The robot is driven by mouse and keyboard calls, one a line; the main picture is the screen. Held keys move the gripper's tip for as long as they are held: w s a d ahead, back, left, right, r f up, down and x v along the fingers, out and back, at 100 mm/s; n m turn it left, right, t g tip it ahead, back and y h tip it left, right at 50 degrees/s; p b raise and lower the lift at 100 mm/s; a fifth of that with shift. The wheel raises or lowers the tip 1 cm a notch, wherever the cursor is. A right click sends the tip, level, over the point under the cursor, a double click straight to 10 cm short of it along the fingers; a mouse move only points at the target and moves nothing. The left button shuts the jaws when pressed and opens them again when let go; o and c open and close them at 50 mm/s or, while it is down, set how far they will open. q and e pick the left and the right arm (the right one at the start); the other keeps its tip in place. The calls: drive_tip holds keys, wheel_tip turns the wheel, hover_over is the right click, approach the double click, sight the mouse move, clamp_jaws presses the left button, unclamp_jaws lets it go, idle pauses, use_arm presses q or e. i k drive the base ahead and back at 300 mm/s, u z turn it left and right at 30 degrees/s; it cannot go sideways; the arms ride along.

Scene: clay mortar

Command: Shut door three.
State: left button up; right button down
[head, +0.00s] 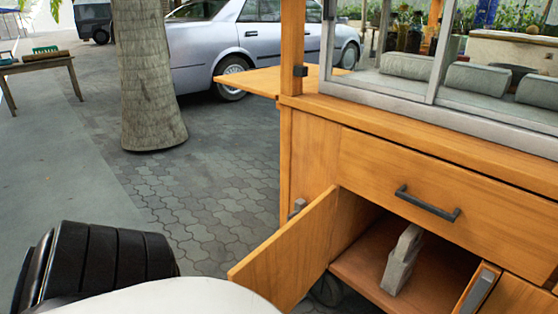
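A wooden cabinet door (288,254) at the lower middle stands open, swung out from the cart to the left. A small grey handle (298,207) shows at its upper edge. A second wooden door edge with a grey metal handle (481,288) shows at the lower right; it seems partly open, but most of it is cut off by the frame. No door numbers are visible, so I cannot tell which is door three. Neither of my grippers is in view.
The wooden cart (313,150) has a shut drawer (440,190) with a dark handle above the open compartment. A grey block-like object (401,262) stands on the compartment floor. A tree trunk (147,80) and a silver car (240,45) stand behind. The paving (205,165) left of the cart is clear.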

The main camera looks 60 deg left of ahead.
sight(285, 268)
drive_tip(key=z, duration=2.05)
drive_tip(key=k, duration=2.55)
drive_tip(key=u, duration=1.9)
